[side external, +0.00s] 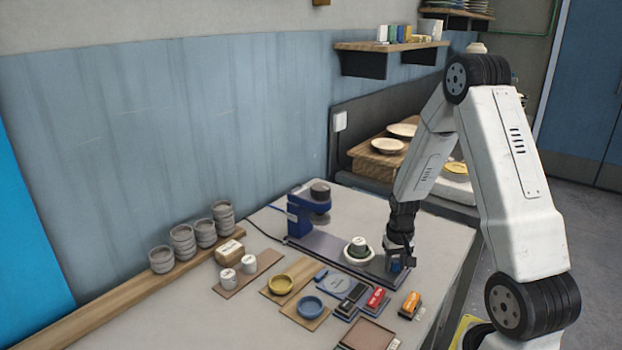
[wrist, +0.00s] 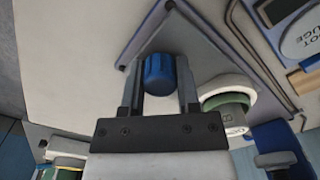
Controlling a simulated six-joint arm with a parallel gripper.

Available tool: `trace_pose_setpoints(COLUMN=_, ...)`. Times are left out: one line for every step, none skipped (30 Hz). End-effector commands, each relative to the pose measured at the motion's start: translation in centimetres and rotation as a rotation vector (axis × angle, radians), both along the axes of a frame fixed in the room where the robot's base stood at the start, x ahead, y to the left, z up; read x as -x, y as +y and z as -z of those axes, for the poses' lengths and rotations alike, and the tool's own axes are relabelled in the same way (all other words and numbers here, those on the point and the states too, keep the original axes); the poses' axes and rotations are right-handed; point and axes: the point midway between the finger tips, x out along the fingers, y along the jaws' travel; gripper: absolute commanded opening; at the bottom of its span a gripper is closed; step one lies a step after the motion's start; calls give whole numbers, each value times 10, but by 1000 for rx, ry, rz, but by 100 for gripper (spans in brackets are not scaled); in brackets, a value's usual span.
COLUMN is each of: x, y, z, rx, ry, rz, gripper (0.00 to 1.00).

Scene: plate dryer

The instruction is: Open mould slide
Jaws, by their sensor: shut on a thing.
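My gripper (side external: 399,258) points down at the right front end of the long grey rail plate (side external: 333,255). It is shut on a blue knob (wrist: 159,72), with one finger on each side of it in the wrist view. In the side view the knob (side external: 396,267) shows only partly below the fingers. A round white mould with a green band (side external: 358,251) sits on the rail plate, left of my gripper. It also shows in the wrist view (wrist: 228,90), to the right of the fingers. A blue press (side external: 302,215) stands at the plate's far end.
Yellow (side external: 281,284) and blue (side external: 310,306) dishes lie on boards in front of the rail. A gauge, a red item (side external: 375,299) and an orange item (side external: 411,303) are close to my gripper. Stacked grey cups (side external: 182,240) stand along the wall. The table's right edge is near.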

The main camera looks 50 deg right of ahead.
Motion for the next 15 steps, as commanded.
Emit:
trace_pose_setpoints(x=-1, y=-1, z=-1, rx=3, ry=-3, rz=0, gripper=0)
trace_pose_setpoints(x=-1, y=-1, z=-1, rx=3, ry=-3, rz=0, gripper=0)
trace_pose_setpoints(x=-1, y=-1, z=-1, rx=3, ry=-3, rz=0, gripper=0)
trace_pose_setpoints(x=-1, y=-1, z=-1, rx=3, ry=-3, rz=0, gripper=0)
trace_pose_setpoints(x=-1, y=-1, z=-1, rx=3, ry=-3, rz=0, gripper=0)
trace_pose_setpoints(x=-1, y=-1, z=-1, rx=3, ry=-3, rz=0, gripper=0)
trace_pose_setpoints(x=-1, y=-1, z=-1, rx=3, ry=-3, rz=0, gripper=47)
trace_pose_setpoints(x=-1, y=-1, z=-1, rx=3, ry=-3, rz=0, gripper=56)
trace_pose_setpoints(x=-1, y=-1, z=-1, rx=3, ry=-3, rz=0, gripper=69)
trace_pose_setpoints(x=-1, y=-1, z=-1, rx=3, ry=-3, rz=0, gripper=76)
trace_pose_setpoints(x=-1, y=0, z=-1, rx=2, ry=-2, rz=0, gripper=76)
trace_pose_setpoints(x=-1, y=0, z=0, rx=2, ry=-2, rz=0, gripper=76)
trace_pose_setpoints(x=-1, y=0, z=0, rx=2, ry=-2, rz=0, gripper=76)
trace_pose_setpoints(x=-1, y=0, z=0, rx=2, ry=-2, rz=0, gripper=76)
trace_pose_setpoints(x=-1, y=0, z=0, rx=1, ry=-1, rz=0, gripper=76)
